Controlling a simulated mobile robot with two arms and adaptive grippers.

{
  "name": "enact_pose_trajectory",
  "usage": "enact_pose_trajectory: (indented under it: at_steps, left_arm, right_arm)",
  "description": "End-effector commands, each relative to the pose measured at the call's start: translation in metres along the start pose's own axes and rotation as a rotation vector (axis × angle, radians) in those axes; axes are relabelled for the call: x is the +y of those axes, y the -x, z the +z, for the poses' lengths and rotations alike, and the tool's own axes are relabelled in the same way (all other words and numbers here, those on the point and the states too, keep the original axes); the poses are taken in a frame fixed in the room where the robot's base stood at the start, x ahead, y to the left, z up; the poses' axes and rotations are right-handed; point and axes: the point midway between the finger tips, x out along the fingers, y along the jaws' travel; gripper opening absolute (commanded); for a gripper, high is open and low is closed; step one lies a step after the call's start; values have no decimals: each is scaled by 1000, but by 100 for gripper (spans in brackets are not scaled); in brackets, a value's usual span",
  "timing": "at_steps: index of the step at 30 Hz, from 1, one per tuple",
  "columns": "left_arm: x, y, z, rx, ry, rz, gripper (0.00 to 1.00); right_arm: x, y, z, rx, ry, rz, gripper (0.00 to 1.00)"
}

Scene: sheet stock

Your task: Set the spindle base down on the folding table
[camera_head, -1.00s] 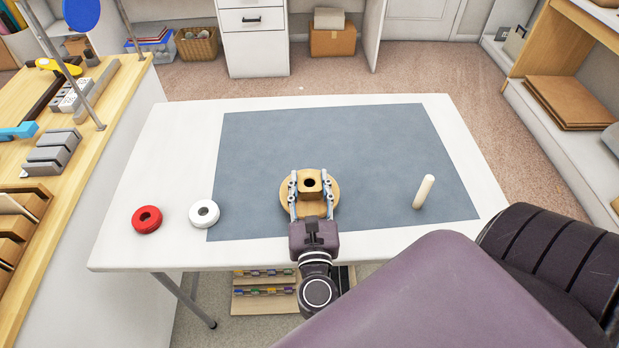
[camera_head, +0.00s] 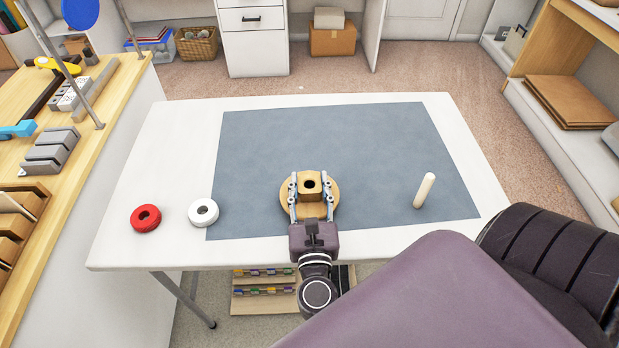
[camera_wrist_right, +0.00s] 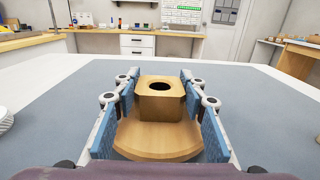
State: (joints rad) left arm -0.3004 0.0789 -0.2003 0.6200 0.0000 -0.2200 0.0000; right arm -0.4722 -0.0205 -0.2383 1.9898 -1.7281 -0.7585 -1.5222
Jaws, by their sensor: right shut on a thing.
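The spindle base (camera_head: 296,203) is a round tan wooden disc with a square block and a dark hole on top. It is upright over the blue-grey mat on the white folding table (camera_head: 165,150), near the front middle. My right gripper (camera_head: 311,186) is shut on its square block, one finger on each side. The right wrist view shows the block (camera_wrist_right: 161,101) between the blue finger pads, with the disc below. I cannot tell whether the disc touches the mat. My left gripper is not in view.
A white ring (camera_head: 203,212) and a red ring (camera_head: 146,218) lie to the left. The mat behind the base is clear. A wooden bench (camera_head: 110,110) borders the left.

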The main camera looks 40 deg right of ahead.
Motion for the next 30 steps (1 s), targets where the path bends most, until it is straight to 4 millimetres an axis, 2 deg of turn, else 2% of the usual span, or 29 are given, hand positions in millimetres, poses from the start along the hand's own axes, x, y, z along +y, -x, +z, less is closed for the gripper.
enact_pose_trajectory:
  at_steps: [11, 22, 30]
  left_arm:
    - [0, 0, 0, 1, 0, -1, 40]
    - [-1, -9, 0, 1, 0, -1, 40]
    - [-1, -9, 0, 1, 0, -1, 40]
  right_arm:
    - [0, -1, 2, -5, -1, 0, 0]
    - [0, -1, -11, -5, -2, 0, 0]
    - [0, -1, -11, -5, -2, 0, 0]
